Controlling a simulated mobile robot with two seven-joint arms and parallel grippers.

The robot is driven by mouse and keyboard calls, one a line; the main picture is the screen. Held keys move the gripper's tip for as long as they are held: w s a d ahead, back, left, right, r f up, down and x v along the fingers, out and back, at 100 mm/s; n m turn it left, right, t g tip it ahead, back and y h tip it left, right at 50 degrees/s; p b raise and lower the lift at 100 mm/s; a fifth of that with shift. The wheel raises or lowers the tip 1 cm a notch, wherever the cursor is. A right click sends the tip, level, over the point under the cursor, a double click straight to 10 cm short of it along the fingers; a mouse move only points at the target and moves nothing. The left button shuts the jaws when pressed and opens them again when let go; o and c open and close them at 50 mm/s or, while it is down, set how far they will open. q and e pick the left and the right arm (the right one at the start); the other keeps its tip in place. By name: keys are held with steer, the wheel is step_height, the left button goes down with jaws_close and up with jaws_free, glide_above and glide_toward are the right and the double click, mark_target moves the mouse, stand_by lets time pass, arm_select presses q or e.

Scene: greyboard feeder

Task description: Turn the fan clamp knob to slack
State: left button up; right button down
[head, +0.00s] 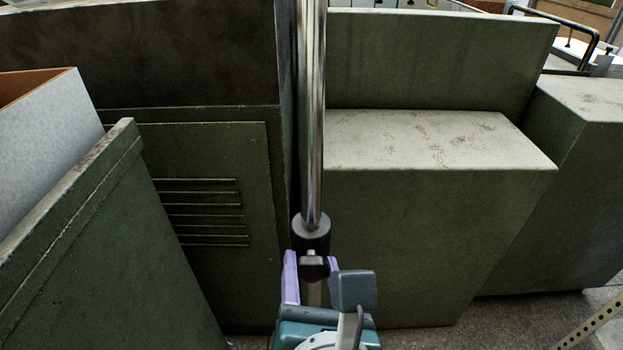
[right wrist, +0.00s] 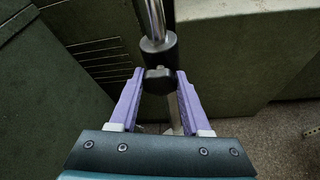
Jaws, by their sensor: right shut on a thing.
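The fan clamp knob (head: 312,259) is small and dark, and sits just below a black clamp collar (head: 310,234) on an upright chrome pole (head: 313,120). In the right wrist view the knob (right wrist: 158,80) lies between the purple fingers, with the collar (right wrist: 158,48) above it. My right gripper (head: 311,262) comes from below and is shut on the knob, one finger on each side. The turn angle of the knob cannot be told. My left gripper is not in view.
Green machine housings stand close behind the pole, one with a louvred panel (head: 205,208) at left and a lower box (head: 430,240) at right. A green-walled bin (head: 100,250) fills the lower left. Bare floor (head: 490,325) shows at the lower right, near a perforated metal strip (head: 596,320).

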steer(key=shift+f+m+y+b, duration=0.15)
steer(key=shift+m+y+b, duration=0.25)
steer(key=shift+b, duration=0.05)
steer(key=shift+c, duration=1.8)
jaws_free()
steer(key=p+v, duration=0.2)
steer(key=v, duration=0.8)
